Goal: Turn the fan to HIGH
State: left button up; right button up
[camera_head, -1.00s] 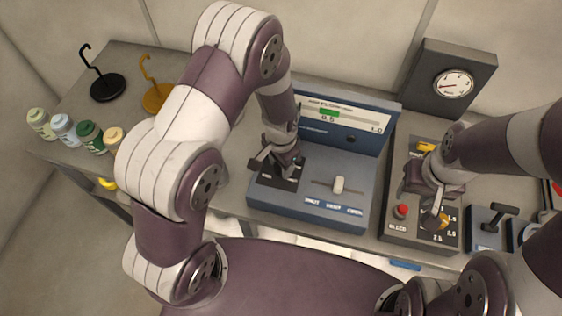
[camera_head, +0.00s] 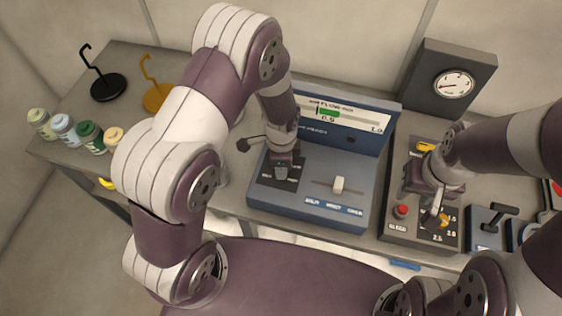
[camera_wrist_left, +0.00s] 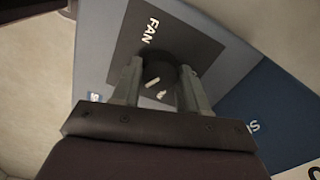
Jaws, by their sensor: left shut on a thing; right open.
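The fan knob (camera_wrist_left: 160,75) is black with a white mark, on a dark plate marked FAN (camera_wrist_left: 190,38) in the left wrist view. My left gripper (camera_wrist_left: 155,88) is shut on this knob, one finger on each side. In the head view my left gripper (camera_head: 281,172) points down at the dark plate on the left of the blue console (camera_head: 310,205); the knob is mostly hidden there. I cannot read which setting the mark points to. My right gripper (camera_head: 433,218) is open, at a yellow knob (camera_head: 441,221) on the grey panel.
The blue console also has a white slider (camera_head: 339,184) and an upright display (camera_head: 350,117). The grey panel has a red button (camera_head: 401,211). A gauge box (camera_head: 450,82) stands behind. Several jars (camera_head: 62,128) and hooked stands (camera_head: 108,87) are at left.

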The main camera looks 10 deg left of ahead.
dwell(0.5)
pick_arm(q)
jog(key=o, duration=1.1)
jog(key=shift+c, duration=0.2)
notch_tip(320, 180, up, 13)
jog(key=b, duration=0.2)
jog(key=shift+f, duration=0.15)
